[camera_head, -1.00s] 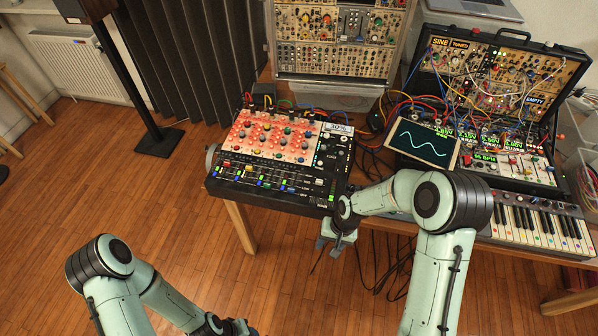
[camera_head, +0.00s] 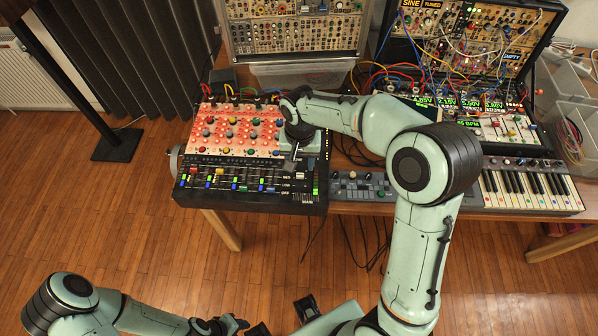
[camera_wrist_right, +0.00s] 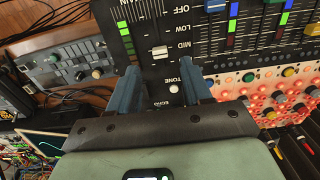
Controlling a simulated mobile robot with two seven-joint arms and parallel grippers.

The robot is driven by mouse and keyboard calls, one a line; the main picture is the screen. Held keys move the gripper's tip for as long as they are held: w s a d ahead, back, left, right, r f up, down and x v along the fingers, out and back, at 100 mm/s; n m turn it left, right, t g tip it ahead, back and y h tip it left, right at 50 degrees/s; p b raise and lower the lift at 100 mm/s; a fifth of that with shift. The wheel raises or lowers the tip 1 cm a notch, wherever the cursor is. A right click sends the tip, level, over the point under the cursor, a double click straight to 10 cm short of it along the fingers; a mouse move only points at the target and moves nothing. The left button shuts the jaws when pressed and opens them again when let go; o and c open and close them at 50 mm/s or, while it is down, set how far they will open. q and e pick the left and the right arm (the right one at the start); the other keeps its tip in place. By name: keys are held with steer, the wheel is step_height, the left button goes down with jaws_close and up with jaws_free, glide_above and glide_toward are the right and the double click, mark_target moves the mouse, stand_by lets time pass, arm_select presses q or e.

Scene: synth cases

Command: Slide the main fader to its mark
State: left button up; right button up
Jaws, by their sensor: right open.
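The mixer (camera_head: 250,203) is black and stands at the table's left end. Its main fader (camera_wrist_right: 160,52) has a pale cap on a slot beside the OFF, LOW and MID labels in the right wrist view. The cap sits near MID. I cannot make out its mark. My right gripper (camera_wrist_right: 155,68) is open, its blue-grey fingers over the panel on either side of the slot, just short of the cap. In the head view the right gripper (camera_head: 297,151) hangs over the mixer's right side. My left gripper (camera_head: 232,325) is low at the bottom edge, away from the mixer.
Several other coloured faders and a red-lit knob panel (camera_head: 235,130) lie beside the main fader. A green level meter (camera_wrist_right: 125,38) runs alongside it. A small grey controller (camera_head: 360,186) and a keyboard (camera_head: 530,190) stand to the right. Patch cables lie behind the mixer.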

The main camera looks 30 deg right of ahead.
mark_target(300, 176)
arm_select(q)
steer(key=shift+s+f, duration=0.15)
steer(key=shift+f, duration=0.1)
arm_select(e)
step_height(300, 176, down, 6)
steer(key=shift+r, duration=0.1)
